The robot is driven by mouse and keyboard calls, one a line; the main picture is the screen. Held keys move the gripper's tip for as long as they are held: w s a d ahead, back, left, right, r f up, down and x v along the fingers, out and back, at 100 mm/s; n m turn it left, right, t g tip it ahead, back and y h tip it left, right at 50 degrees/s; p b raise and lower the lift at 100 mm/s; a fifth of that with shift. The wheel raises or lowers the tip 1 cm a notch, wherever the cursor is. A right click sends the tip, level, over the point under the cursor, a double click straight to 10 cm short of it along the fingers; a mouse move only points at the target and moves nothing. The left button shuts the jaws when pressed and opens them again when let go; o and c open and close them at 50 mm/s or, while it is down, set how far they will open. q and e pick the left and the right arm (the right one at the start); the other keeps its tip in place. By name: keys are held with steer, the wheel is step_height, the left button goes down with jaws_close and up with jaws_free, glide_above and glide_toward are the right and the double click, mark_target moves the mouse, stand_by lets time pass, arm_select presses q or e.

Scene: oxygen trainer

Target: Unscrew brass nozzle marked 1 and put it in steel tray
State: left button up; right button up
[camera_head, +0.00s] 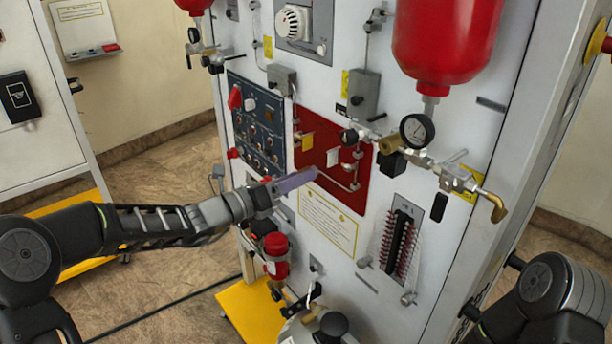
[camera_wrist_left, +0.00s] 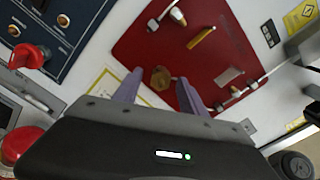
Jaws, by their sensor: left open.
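My left gripper (camera_head: 314,173) reaches in front of the red panel (camera_head: 362,196) with its pale purple fingers apart. In the left wrist view the two fingers (camera_wrist_left: 160,86) show open and empty. A brass hexagonal piece (camera_wrist_left: 161,78), which looks like the nozzle, sits on the lower part of the red panel, in line with the gap between the fingertips. I cannot read a number on it, nor tell whether the fingers are around it or short of it. In the head view I cannot make it out behind the gripper. I see no steel tray. My right gripper is out of view.
A blue switch panel (camera_head: 259,125) with red knobs is left of the red panel. A pressure gauge (camera_head: 417,131) and a brass-ended pipe (camera_head: 492,202) stick out at right. A red cylinder (camera_head: 276,255) hangs below my left gripper. A large red vessel (camera_head: 446,40) is above.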

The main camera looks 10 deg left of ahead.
arm_select(q)
steer(key=shift+w+d, duration=0.15)
steer(key=shift+d, duration=0.05)
stand_by(0.3)
jaws_close()
stand_by(0.5)
steer(key=shift+r, duration=0.1)
